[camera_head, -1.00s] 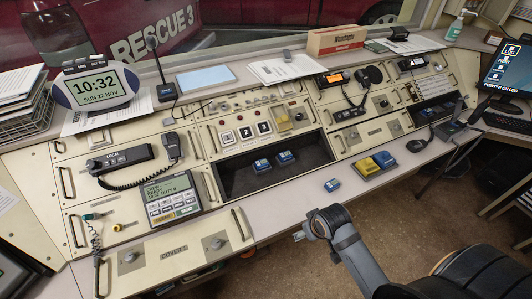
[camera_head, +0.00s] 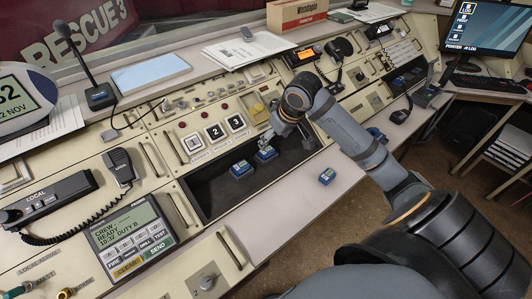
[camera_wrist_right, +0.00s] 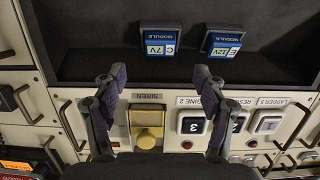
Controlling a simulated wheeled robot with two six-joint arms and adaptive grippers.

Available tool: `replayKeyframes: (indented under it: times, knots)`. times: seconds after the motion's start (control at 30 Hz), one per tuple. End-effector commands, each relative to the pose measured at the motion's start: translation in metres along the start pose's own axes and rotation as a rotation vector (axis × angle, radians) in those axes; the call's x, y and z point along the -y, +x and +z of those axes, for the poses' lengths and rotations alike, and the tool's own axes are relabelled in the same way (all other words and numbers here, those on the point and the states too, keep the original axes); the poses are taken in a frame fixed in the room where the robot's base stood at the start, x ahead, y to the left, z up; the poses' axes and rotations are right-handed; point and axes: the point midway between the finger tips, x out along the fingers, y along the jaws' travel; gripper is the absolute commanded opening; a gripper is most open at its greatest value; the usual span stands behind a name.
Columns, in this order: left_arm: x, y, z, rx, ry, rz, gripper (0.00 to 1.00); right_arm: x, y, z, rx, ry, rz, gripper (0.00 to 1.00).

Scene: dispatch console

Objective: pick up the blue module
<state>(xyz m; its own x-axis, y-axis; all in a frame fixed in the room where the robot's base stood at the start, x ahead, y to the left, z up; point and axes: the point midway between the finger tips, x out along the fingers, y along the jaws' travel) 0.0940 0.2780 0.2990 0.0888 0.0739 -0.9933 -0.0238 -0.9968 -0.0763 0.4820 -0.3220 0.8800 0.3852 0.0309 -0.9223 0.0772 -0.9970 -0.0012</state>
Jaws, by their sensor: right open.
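Two blue modules sit in the dark recess of the console: the left one (camera_head: 241,169) and the right one (camera_head: 265,154). In the right wrist view they show labels, "C 7V" on one (camera_wrist_right: 160,41) and "E 12V" on the other (camera_wrist_right: 222,41). A third blue module (camera_head: 327,176) lies on the pale front ledge. My right gripper (camera_head: 266,138) is at the back edge of the recess, just behind the right module. In the right wrist view its fingers (camera_wrist_right: 158,76) are spread and empty, apart from both modules. My left gripper is out of view.
The recess (camera_head: 210,192) has raised edges. Numbered switches (camera_head: 214,131) and a yellow siren cover (camera_wrist_right: 148,128) are on the panel behind it. A keypad display (camera_head: 130,236) is left of it. My right arm hides part of the ledge.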

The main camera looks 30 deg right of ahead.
Motion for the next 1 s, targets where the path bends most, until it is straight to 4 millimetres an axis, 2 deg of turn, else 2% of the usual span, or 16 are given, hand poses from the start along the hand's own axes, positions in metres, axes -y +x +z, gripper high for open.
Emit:
replayKeyframes:
  times: [0.03,0.17,0.37,0.6,0.87,0.9,1.0]
  knots:
    - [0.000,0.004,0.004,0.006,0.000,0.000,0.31,0.001,0.011,0.001,0.000,0.004,-0.006,0.72]
    - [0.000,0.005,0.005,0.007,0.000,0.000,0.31,0.001,0.025,0.000,0.000,0.001,-0.003,0.72]
    - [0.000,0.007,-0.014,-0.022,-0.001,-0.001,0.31,0.001,0.034,0.001,0.001,0.001,-0.003,0.72]
    - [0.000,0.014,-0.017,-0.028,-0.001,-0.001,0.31,0.001,0.073,0.001,0.000,0.001,-0.002,0.72]
    - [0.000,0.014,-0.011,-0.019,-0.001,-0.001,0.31,0.000,0.078,0.001,-0.001,-0.002,0.001,0.72]
    - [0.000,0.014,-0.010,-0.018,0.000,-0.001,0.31,0.000,0.078,0.001,-0.001,-0.002,0.001,0.70]
    - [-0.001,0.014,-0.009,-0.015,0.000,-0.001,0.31,0.000,0.078,0.001,-0.001,-0.002,0.001,0.57]
